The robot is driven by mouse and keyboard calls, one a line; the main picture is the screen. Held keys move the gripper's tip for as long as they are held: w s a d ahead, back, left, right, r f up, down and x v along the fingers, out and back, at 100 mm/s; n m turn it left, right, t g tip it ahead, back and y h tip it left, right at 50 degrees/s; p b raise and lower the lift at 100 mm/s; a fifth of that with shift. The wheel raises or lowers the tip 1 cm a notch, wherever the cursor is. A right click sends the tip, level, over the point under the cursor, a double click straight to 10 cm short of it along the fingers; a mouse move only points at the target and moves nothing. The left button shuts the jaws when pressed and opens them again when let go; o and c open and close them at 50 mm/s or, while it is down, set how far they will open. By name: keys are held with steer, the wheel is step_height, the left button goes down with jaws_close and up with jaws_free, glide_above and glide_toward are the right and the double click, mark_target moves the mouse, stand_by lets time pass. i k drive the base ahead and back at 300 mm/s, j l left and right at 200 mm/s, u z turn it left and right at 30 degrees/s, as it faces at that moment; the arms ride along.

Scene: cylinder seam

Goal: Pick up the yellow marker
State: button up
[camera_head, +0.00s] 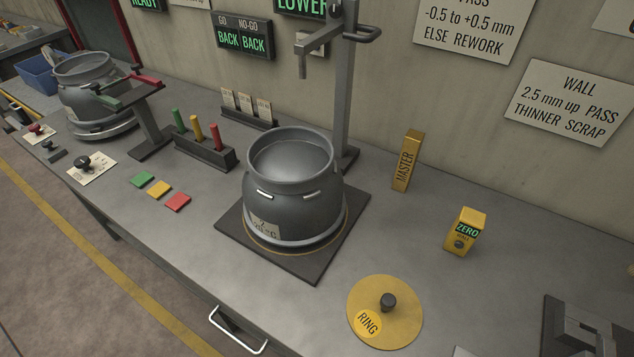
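The yellow marker (198,130) stands upright in a dark marker rack (204,153), between a green marker (179,120) on its left and a red marker (216,137) on its right. Its lower part is hidden inside the rack. The rack is on the grey workbench, left of the large grey cylinder. My gripper is not in this view.
The grey cylinder (292,187) stands on a dark plate beside a tall post (345,80). Green, yellow and red squares (160,189) lie in front of the rack. A clamp stand (150,130) is to its left, and a card holder (249,116) stands behind.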

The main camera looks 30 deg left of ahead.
mark_target(194, 122)
steer(key=u, duration=1.45)
steer(key=z, duration=0.4)
steer(key=i+j+z, duration=0.25)
steer(key=j+z, duration=0.25)
steer(key=i+j+z, duration=0.25)
steer(key=j, duration=0.15)
steer(key=i+j, duration=0.15)
steer(key=j, duration=0.45)
steer(key=i+j+z, duration=0.15)
steer(key=j, duration=0.45)
steer(key=i+j, duration=0.1)
steer(key=j, duration=0.5)
steer(key=i+j+z, duration=0.15)
steer(key=j, duration=0.5)
steer(key=k+l, duration=0.05)
